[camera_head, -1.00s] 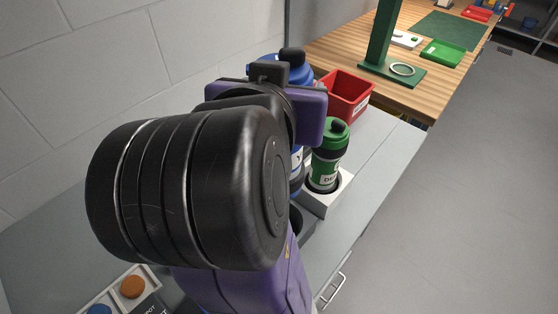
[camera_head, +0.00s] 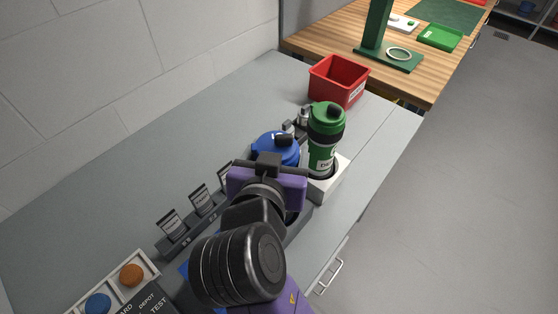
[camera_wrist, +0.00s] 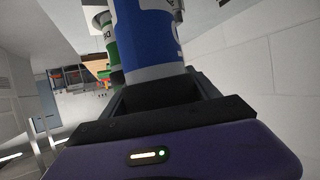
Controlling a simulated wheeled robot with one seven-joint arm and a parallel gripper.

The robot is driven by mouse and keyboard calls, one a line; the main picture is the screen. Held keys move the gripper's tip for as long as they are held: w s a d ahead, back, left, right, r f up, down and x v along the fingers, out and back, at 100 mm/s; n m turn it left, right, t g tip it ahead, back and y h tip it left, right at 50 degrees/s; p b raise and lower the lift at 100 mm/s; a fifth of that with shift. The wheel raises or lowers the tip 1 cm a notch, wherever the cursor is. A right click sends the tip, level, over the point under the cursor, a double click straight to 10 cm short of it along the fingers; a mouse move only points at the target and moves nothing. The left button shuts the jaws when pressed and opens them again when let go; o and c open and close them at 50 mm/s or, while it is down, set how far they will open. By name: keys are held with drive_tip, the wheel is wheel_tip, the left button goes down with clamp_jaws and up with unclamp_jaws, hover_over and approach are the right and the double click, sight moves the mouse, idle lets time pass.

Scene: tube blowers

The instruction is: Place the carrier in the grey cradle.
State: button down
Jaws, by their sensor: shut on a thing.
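A blue carrier (camera_head: 277,146) stands roughly upright beyond my gripper (camera_head: 268,168). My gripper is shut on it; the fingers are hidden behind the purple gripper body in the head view. In the wrist view the carrier's blue side and pale lower band (camera_wrist: 150,45) show between the dark fingers (camera_wrist: 165,92). A dark grey block (camera_head: 299,228), likely the grey cradle, shows just right of my gripper and is mostly hidden by the arm. I cannot tell whether the carrier's bottom touches it.
A green carrier (camera_head: 326,130) stands in a white cradle (camera_head: 329,188), close to the right of the blue one. A red bin (camera_head: 338,84) is behind. Small labelled holders (camera_head: 202,200) and a button panel (camera_head: 115,290) lie left. The grey bench's back left is clear.

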drive_tip(key=shift+f, duration=1.6)
drive_tip(key=shift+f, duration=0.2)
drive_tip(key=shift+c, duration=0.9)
unclamp_jaws()
drive_tip(key=shift+r, duration=0.2)
drive_tip(key=b+v, duration=0.1)
drive_tip(key=v, duration=1.1)
drive_tip(key=shift+s+f, duration=0.15)
